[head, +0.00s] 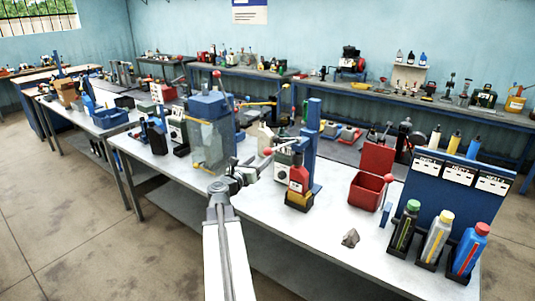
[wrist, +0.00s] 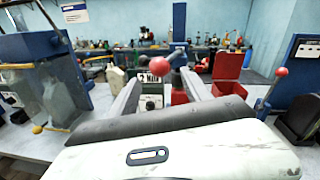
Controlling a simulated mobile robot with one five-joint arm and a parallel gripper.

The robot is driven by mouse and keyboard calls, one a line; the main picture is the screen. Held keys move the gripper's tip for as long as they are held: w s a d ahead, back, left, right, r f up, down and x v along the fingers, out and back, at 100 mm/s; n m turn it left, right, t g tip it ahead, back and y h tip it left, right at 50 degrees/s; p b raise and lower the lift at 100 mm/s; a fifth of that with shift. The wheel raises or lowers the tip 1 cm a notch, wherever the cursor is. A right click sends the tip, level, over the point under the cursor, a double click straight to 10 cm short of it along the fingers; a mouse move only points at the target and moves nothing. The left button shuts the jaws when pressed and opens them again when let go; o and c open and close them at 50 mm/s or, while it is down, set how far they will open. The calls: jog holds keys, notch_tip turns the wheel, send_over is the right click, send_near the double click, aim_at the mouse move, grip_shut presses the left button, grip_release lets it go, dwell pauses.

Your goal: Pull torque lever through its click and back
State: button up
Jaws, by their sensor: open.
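A lever with a red ball knob (head: 268,152) reaches out beside a pale box with a dial (head: 286,172), in front of a blue post. In the wrist view the red knob (wrist: 177,58) shows between my fingers, with the box labelled Main (wrist: 152,85) behind it. My gripper (head: 248,170) is open and empty, just to the lower left of the knob; I see no contact. Another red-knobbed lever (head: 388,179) stands by the red bin, and it also shows in the wrist view (wrist: 281,72). No label tells which is the torque lever.
A clear tank with a blue lid (head: 210,140) is to the left. A red bin (head: 366,192) and a bottle rack (head: 435,245) are to the right. The front bench top (head: 290,230) is mostly clear.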

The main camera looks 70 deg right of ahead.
aim_at(265, 154)
jog(key=d, duration=0.5)
jog(key=s+d, duration=0.1)
jog(key=d, duration=0.1)
jog(key=shift+d, duration=0.4)
jog(key=shift+a, duration=0.1)
grip_shut()
dwell(0.9)
